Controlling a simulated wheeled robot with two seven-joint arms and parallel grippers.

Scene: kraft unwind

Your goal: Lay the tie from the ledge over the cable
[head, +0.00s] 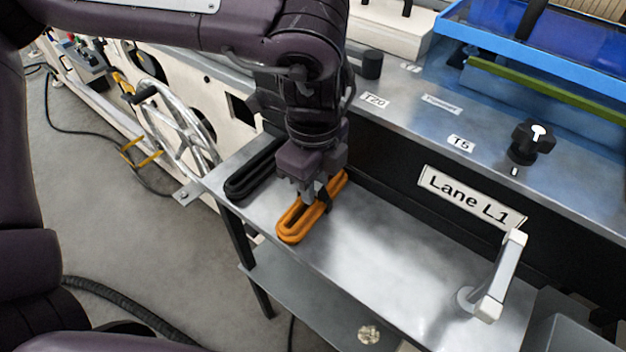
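An orange looped cable (293,226) lies on the metal ledge (370,247), long and narrow, running toward the back wall. A black looped cable (250,178) lies to its left. My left gripper (312,198) points down over the middle of the orange cable, its fingertips at or just above it. A small dark piece (326,197) shows by the fingertips across the orange loop; I cannot tell whether it is the tie or a finger. The gap between the fingers is not clear. No other tie can be made out on the ledge. My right gripper is out of view.
A white handle (500,277) stands up from the ledge at the right. The "Lane L1" sign (470,197) is on the dark wall behind. A black knob (531,141) sits on the upper panel. The ledge between the orange cable and the handle is clear.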

